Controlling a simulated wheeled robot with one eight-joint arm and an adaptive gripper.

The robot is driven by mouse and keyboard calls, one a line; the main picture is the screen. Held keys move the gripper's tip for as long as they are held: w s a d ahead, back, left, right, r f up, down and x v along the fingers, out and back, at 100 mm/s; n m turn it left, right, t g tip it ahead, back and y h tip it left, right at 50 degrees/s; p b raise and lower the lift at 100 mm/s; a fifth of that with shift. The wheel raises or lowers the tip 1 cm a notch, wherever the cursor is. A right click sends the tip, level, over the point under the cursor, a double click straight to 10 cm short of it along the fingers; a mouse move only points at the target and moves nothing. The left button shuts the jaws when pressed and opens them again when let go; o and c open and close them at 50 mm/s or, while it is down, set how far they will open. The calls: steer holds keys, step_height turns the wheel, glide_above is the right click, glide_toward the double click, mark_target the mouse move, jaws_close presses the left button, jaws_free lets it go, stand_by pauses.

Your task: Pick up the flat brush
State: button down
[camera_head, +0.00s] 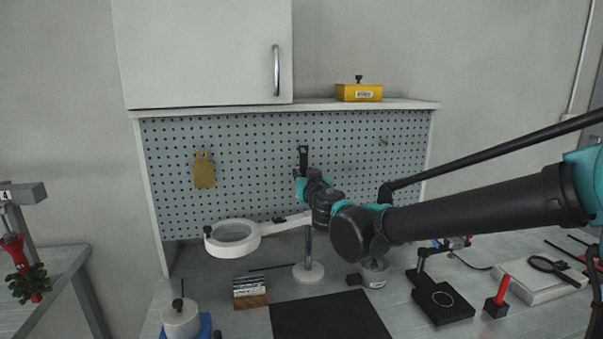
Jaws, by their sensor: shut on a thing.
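My gripper (303,178) is in front of the pegboard, at the end of my arm reaching in from the right. It is shut on a dark, narrow, upright thing (303,155) that sticks up above the jaws. This seems to be the flat brush, but it is small and dark, and its lower part is hidden by the gripper and wrist. I cannot tell whether it still touches the board.
A gold paddle-shaped thing (204,172) hangs on the pegboard (250,150). An empty-looking hook (383,142) is at right. A yellow box (359,93) sits on the shelf. A black mat (325,318) lies clear on the bench.

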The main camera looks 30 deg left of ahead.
mark_target(304, 170)
steer(key=v, duration=1.6)
steer(key=x, duration=0.3)
steer(key=r+x, duration=0.1)
steer(key=x, duration=0.7)
steer(key=shift+r, duration=0.15)
steer(key=x, duration=0.9)
steer(key=shift+f, duration=0.5)
steer(key=shift+w+a+f, duration=0.3)
steer(key=shift+w, duration=0.1)
steer(key=c, duration=1.1)
jaws_free()
steer(key=shift+c, duration=0.2)
